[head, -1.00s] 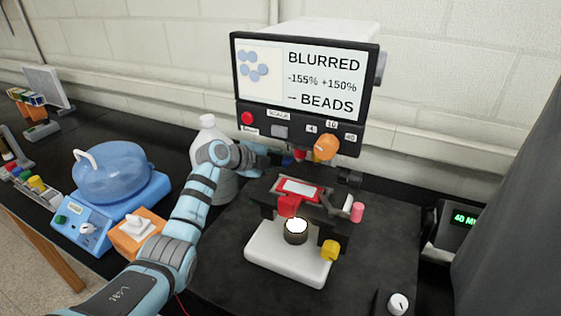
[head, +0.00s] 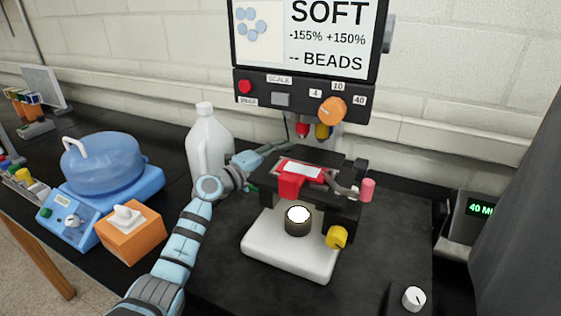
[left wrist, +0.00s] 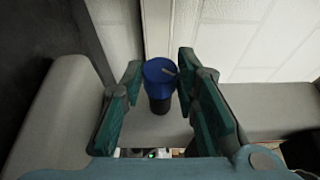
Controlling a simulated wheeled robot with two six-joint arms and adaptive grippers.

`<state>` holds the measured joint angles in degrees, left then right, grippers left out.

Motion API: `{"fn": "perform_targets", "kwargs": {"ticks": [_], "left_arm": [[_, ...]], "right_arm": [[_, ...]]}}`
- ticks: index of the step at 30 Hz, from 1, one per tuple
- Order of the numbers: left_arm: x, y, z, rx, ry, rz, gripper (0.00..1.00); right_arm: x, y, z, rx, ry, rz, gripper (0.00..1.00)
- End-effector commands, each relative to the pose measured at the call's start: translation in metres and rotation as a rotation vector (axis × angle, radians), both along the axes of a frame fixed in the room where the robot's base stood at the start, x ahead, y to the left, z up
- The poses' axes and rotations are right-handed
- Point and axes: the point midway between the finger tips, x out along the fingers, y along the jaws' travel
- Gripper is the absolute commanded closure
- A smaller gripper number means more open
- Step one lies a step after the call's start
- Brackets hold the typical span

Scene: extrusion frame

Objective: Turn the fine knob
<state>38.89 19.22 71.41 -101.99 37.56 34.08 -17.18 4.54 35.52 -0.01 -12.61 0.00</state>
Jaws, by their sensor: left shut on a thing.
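The microscope (head: 292,245) has a white base and a dark stage. In the left wrist view a blue knob (left wrist: 159,78) with a pale mark on its face sits between the teal fingers of my left gripper (left wrist: 158,84). The gripper is shut on this knob. In the head view my left arm reaches to the back left of the stage, where my left gripper (head: 262,164) is partly hidden; the blue knob is out of sight there. The screen (head: 305,35) reads SOFT, -155% +150%, and BEADS. My right gripper is not in view.
A white jug (head: 210,145) stands close to my left arm. A blue centrifuge-like device (head: 100,190) and an orange box (head: 132,238) are at left. A yellow knob (head: 337,237) and a pink knob (head: 368,190) stick out at the stage's right.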

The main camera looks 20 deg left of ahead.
Motion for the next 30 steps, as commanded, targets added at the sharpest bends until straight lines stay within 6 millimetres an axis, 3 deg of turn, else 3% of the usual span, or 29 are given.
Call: {"fn": "perform_targets", "kwargs": {"ticks": [12, 13, 17, 26, 30], "left_arm": [[0.0, 0.0, 0.002, 0.001, -0.013, 0.001, 1.0], [0.0, 0.0, 0.002, 0.0, -0.013, 0.001, 0.71], [0.0, 0.0, 0.002, 0.0, -0.012, 0.0, 0.52], [-0.001, 0.001, 0.001, 0.001, -0.011, 0.001, 0.52], [-0.018, 0.011, -0.001, 0.004, -0.01, 0.003, 0.52]], "right_arm": [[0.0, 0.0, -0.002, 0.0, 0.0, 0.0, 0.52], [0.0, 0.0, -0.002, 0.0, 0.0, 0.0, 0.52], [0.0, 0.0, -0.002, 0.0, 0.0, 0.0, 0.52], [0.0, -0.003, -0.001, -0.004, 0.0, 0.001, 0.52], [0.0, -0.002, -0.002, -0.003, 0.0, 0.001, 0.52]]}}
